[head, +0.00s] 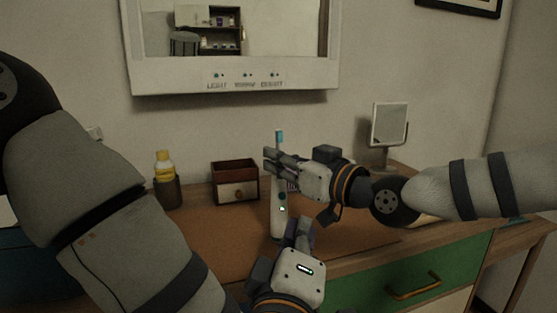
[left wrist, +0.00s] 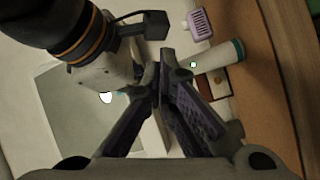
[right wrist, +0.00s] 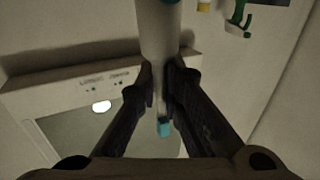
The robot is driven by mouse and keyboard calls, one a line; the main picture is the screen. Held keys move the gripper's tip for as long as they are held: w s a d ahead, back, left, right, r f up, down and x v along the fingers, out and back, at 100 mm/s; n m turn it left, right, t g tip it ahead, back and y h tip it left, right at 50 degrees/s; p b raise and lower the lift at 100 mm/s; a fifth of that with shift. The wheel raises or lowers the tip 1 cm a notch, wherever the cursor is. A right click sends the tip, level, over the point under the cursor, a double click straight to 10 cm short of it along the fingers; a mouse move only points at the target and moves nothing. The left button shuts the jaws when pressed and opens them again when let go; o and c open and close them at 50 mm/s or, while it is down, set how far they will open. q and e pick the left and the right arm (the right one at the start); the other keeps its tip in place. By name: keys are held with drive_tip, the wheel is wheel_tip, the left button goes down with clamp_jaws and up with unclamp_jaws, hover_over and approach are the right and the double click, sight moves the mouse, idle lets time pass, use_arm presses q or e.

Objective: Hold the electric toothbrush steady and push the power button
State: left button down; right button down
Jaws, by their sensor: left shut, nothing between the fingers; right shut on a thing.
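The white electric toothbrush (head: 276,225) stands upright above the brown desk mat, with a teal brush head (head: 280,137) at the top. A dark round spot and a small green light show on its front; the light also shows in the left wrist view (left wrist: 193,64). My right gripper (head: 268,160) is shut on the upper part of the toothbrush (right wrist: 160,35), below the brush head. My left gripper (head: 303,228) is shut and empty, in front of the lower body. In the left wrist view its fingertips (left wrist: 166,75) appear near the green light; contact cannot be told.
A wooden drawer box (head: 235,182) and a yellow bottle (head: 164,165) in a dark cup stand at the back left. A small stand mirror (head: 388,125) is at the back right. A purple item (left wrist: 200,24) lies close to the toothbrush. The mat (head: 225,230) is clear at left.

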sight(282, 196)
drive_tip(key=shift+f, duration=0.1)
use_arm(q)
drive_tip(key=w+m+h, duration=0.1)
drive_tip(key=w+m, duration=0.1)
drive_tip(key=w+m+h, duration=0.1)
drive_tip(key=w+m, duration=0.1)
drive_tip(key=w, duration=0.1)
drive_tip(key=w+a+f+m+g+h, duration=0.1)
drive_tip(key=w+m+h, duration=0.1)
drive_tip(key=shift+w+a+f, duration=0.1)
drive_tip(key=shift+w, duration=0.15)
idle(1.1)
drive_tip(key=shift+w+a, duration=0.1)
drive_tip(key=shift+w, duration=0.3)
drive_tip(key=shift+w+a, duration=0.1)
drive_tip(key=shift+w, duration=0.15)
idle(0.4)
drive_tip(key=shift+s+d, duration=0.25)
drive_tip(key=shift+s, duration=0.45)
